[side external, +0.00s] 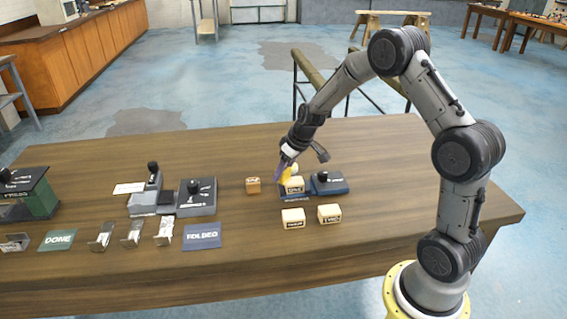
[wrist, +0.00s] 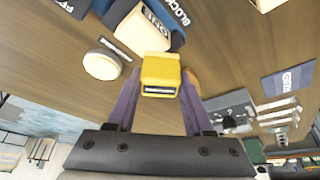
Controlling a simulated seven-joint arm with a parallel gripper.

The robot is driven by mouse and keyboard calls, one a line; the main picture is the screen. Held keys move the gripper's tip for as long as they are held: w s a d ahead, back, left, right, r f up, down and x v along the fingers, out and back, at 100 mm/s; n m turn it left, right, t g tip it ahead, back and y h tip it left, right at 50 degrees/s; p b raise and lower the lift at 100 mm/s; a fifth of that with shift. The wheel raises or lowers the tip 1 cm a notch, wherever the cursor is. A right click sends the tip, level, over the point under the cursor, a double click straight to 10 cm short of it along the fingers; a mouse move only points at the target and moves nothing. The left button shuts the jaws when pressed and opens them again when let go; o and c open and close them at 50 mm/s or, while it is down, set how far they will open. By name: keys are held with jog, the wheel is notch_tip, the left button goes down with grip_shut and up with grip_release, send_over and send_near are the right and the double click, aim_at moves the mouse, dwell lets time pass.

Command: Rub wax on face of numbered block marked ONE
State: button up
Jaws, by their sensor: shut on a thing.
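My gripper (wrist: 159,78) has purple fingers closed on the two sides of a yellow block-shaped piece, likely the wax (wrist: 160,70). In the wrist view, the piece is just in front of a cream block (wrist: 140,32) with dark lettering that seems to read ONE; I cannot tell if they touch. That block (side external: 293,187) sits on a dark blue stand (wrist: 178,42) lettered BLOCK.
Two cream lettered blocks (side external: 293,218) (side external: 329,214) lie in front of the stand. A round yellow item with a pale top (wrist: 102,64) stands close by.

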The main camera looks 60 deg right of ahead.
aim_at(301, 178)
jog(key=shift+s+d+f, duration=0.25)
jog(key=shift+s+d, duration=0.05)
grip_shut()
jog(key=shift+s+d+f, duration=0.15)
jog(key=shift+s+d, duration=1.9)
jog(key=shift+s, duration=0.05)
jog(key=shift+w+a, duration=2.35)
jog(key=shift+a, duration=0.05)
jog(key=shift+r, duration=4.15)
